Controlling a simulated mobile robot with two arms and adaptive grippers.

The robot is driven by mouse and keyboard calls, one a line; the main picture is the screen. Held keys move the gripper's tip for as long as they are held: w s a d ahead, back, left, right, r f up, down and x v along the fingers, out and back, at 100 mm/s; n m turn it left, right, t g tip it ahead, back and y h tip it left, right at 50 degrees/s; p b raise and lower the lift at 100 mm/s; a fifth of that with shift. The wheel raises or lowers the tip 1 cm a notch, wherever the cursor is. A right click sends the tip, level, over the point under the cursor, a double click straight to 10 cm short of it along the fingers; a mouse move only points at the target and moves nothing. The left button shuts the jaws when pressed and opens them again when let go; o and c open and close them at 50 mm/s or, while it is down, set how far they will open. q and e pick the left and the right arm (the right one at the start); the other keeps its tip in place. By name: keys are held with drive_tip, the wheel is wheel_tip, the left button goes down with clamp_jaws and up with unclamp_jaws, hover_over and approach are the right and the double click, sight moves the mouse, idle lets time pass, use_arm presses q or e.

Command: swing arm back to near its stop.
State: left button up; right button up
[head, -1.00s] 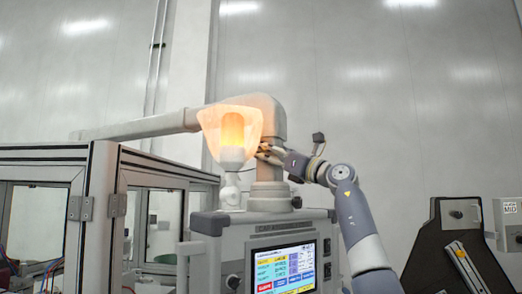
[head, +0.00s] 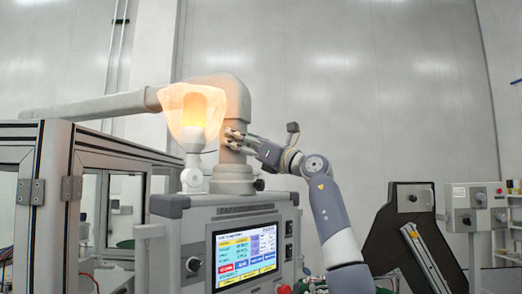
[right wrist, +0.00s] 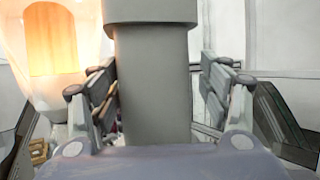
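The swing arm (head: 110,105) is a thick grey tube running left from an elbow on top of a short upright post (head: 232,170). The post stands on the control panel box (head: 290,211) with a lit screen. My right gripper (head: 232,142) reaches the post from the right, just below the elbow. In the right wrist view the grey post (right wrist: 152,85) stands between the spread fingers of my right gripper (right wrist: 160,95). A gap shows on the right side; whether the left fingers touch is unclear. My left gripper is out of view.
A glowing orange lamp (head: 203,107) stands just left of the post, close to my right gripper's fingers. A framed glass enclosure (head: 60,160) is at left. A dark slanted board (head: 410,245) and a grey control box (head: 475,207) stand at right.

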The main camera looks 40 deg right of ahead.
drive_tip(key=v, duration=0.9)
drive_tip(key=shift+s, duration=0.1)
